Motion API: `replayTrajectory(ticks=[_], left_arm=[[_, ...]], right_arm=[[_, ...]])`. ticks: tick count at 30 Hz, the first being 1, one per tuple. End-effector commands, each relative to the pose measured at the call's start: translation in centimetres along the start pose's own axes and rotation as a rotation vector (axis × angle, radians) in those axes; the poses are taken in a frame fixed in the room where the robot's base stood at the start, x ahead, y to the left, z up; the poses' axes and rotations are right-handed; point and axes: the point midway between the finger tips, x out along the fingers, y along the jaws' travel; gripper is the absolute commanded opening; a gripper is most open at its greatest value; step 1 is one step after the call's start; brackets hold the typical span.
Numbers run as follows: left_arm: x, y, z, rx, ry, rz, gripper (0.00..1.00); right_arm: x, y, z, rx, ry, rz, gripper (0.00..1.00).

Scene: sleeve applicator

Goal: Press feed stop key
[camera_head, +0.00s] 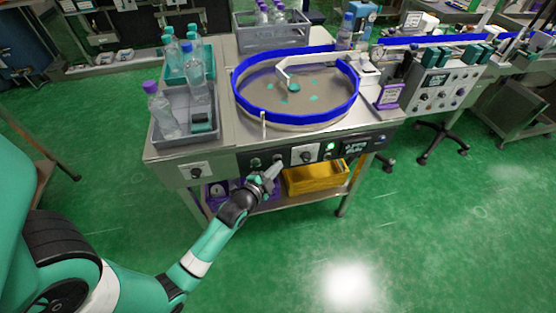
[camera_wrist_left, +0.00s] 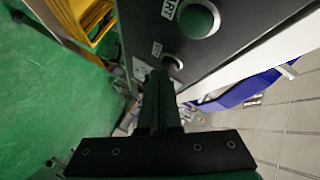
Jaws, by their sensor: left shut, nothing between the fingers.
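The dark control panel (camera_head: 320,150) runs along the front of the feeder table. My left gripper (camera_head: 275,168) is shut and empty, with its fingertips at the left part of this panel. In the left wrist view the closed fingers (camera_wrist_left: 158,76) point at a round key (camera_wrist_left: 173,61), which they partly cover. A small label (camera_wrist_left: 157,48) sits beside that key, too small to read. A larger green key (camera_wrist_left: 200,18) has a label ending in "RT". Whether the fingertips touch the key cannot be told. My right gripper is not in view.
Above the panel stands a round feeder bowl (camera_head: 297,118) with a blue rim. A grey tray (camera_head: 184,139) with bottles is at its left. A yellow bin (camera_head: 315,180) sits on the shelf below the panel. Green floor in front is clear.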

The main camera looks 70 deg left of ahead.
Motion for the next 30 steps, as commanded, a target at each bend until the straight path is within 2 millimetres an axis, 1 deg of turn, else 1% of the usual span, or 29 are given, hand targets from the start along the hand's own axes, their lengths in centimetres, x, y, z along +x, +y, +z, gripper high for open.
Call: replayTrajectory(ticks=[18,30], left_arm=[[0.3,-0.2,0.2,0.000,0.000,0.000,0.00],[-0.9,0.6,-0.6,0.001,0.000,0.000,0.00]], right_arm=[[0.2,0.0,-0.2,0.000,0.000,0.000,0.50],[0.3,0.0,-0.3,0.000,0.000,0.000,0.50]])
